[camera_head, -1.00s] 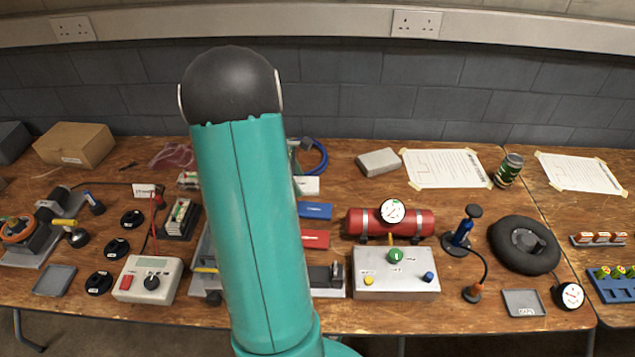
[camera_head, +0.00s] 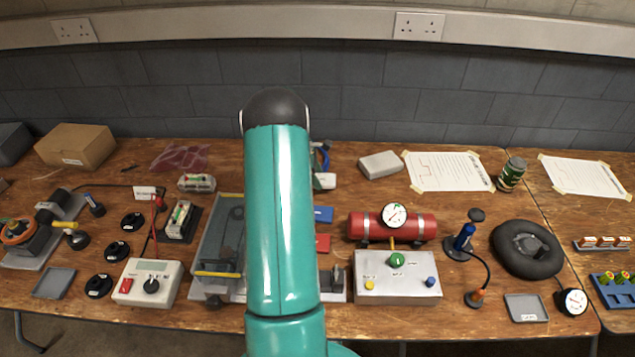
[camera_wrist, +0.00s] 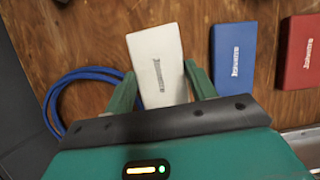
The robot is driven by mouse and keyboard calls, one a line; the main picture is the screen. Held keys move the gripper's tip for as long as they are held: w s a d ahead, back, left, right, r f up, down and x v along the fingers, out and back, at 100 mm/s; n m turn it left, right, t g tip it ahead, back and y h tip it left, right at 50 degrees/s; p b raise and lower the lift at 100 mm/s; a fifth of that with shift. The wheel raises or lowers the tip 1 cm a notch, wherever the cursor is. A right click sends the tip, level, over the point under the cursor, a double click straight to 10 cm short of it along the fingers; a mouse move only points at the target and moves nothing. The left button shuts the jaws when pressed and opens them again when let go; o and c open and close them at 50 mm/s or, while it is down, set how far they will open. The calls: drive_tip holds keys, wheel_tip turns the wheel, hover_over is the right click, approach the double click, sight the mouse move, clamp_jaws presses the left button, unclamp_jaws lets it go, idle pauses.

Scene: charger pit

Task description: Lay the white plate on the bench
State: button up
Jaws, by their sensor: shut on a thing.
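The white plate (camera_wrist: 157,62) is a small flat rectangular block with a printed label, in the wrist view between the two green fingers. My gripper (camera_wrist: 160,90) is shut on the near end of the white plate. I cannot tell from this view whether the plate touches the bench beneath it. In the head view my arm hides the gripper, and a part of a white piece (camera_head: 325,181) shows just right of the arm. The wooden bench (camera_head: 345,157) runs along the wall.
A blue plate (camera_wrist: 233,55) and a red plate (camera_wrist: 299,50) lie right of the white plate. A blue cable loop (camera_wrist: 62,100) lies left. A grey tray fixture (camera_head: 213,235), a red cylinder (camera_head: 365,227) and a control box (camera_head: 395,288) stand nearby. Bare wood shows around the grey block (camera_head: 380,165).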

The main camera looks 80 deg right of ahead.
drive_tip(key=shift+d+f, duration=0.15)
drive_tip(key=shift+f, duration=0.75)
drive_tip(key=shift+d+f, duration=0.1)
drive_tip(key=shift+f, duration=0.8)
drive_tip(key=shift+f, duration=0.2)
drive_tip(key=o, duration=1)
drive_tip(key=shift+o, duration=0.2)
drive_tip(key=shift+r, duration=0.1)
drive_tip(key=v, duration=1.2)
drive_tip(key=shift+r, duration=0.1)
